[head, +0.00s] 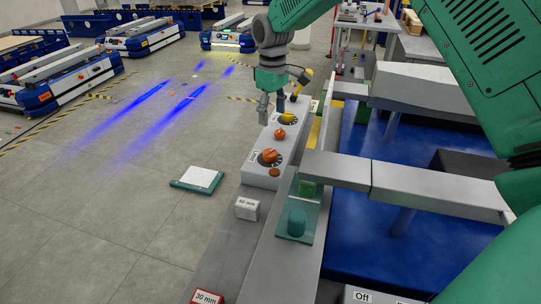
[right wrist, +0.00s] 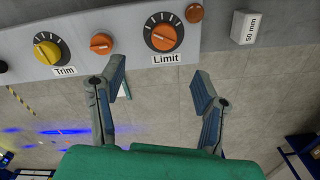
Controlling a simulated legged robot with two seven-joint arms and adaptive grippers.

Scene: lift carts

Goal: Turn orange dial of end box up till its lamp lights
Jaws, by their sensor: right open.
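The grey end box (head: 258,174) stands on the bench edge. Its orange dial (head: 268,157) has a dark scale; in the right wrist view the dial (right wrist: 163,37) sits above the label "Limit". A small dull orange lamp (head: 274,172) is beside it, also in the right wrist view (right wrist: 194,12); it looks unlit. My right gripper (head: 273,107) is open and empty, over the box's far part in the head view. In the right wrist view its fingers (right wrist: 158,80) are spread below the dial, apart from it. My left gripper is not in view.
A yellow dial (right wrist: 47,50) labelled "Trim" and a small orange knob (right wrist: 101,44) share the panel. A "50 mm" block (head: 247,209) and a teal plate (head: 296,222) are nearby. Grey rails cross the blue lift cart (head: 350,225). Blue-and-white carts (head: 145,37) stand on the open floor.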

